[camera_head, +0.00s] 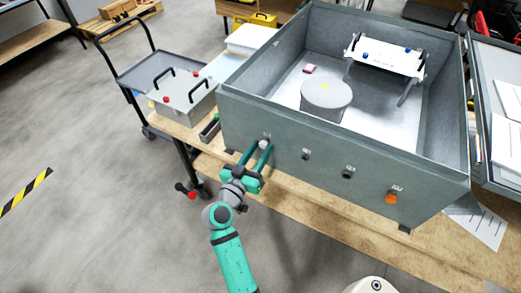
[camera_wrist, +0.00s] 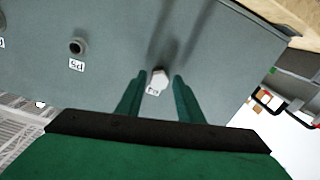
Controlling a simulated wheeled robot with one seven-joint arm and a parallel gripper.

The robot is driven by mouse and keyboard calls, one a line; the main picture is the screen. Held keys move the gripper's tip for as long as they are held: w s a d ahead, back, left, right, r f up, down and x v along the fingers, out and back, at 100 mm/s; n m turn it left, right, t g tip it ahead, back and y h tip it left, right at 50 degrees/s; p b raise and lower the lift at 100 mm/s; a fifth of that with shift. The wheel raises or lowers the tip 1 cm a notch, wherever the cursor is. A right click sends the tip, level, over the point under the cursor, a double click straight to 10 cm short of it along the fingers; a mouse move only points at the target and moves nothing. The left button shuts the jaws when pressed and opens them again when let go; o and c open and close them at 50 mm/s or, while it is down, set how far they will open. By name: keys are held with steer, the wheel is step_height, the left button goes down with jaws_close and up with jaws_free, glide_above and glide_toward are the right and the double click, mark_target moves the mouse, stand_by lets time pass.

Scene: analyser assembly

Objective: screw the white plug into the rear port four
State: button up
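The white plug (camera_head: 262,145) is at the leftmost port on the near outer wall of the grey analyser housing (camera_head: 290,125). In the wrist view the white plug (camera_wrist: 159,79) shows as a pale, faceted head against the wall, with a small label partly visible beside it. I cannot tell how deep it sits. My gripper (camera_head: 256,156) reaches toward this port. In the wrist view its green fingertips (camera_wrist: 159,77) stand on either side of the plug, with a narrow gap on each side. The gripper looks open around the plug.
Along the same wall are two dark ports (camera_head: 306,154) (camera_head: 348,173) and an orange plug (camera_head: 391,199). The open housing contains a grey cylinder (camera_head: 326,99) and a white rack (camera_head: 385,56). A grey box with handles (camera_head: 182,100) stands left. The floor at left is mostly clear.

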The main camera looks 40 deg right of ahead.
steer(key=n, duration=0.4)
steer(key=shift+s, duration=0.1)
steer(key=n, duration=0.5)
jaws_close()
stand_by(0.4)
